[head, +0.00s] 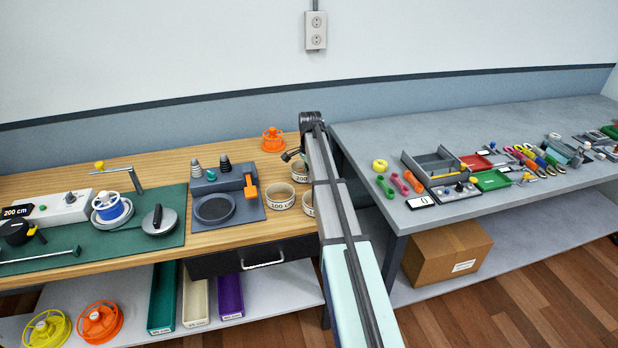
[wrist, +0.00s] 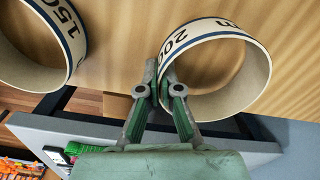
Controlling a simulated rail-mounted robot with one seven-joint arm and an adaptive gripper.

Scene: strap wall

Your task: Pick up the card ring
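Card rings stand on the wooden bench in the head view: one marked 200 (head: 300,177), one marked 100 (head: 281,203), and one partly hidden behind my arm (head: 307,205). In the wrist view the 200 ring (wrist: 255,84) is at the right and a ring marked 150 (wrist: 77,45) at the left. My gripper (wrist: 161,80) has its fingertips close together at the left wall of the 200 ring, which passes at or between them. It also shows in the head view (head: 289,156), just above that ring. I cannot tell whether the fingers press on the wall.
A grey unit with a round dish (head: 214,208) stands left of the rings. An orange spool (head: 272,139) is behind them. The grey table (head: 460,229) with trays and small items is at the right, past a gap.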

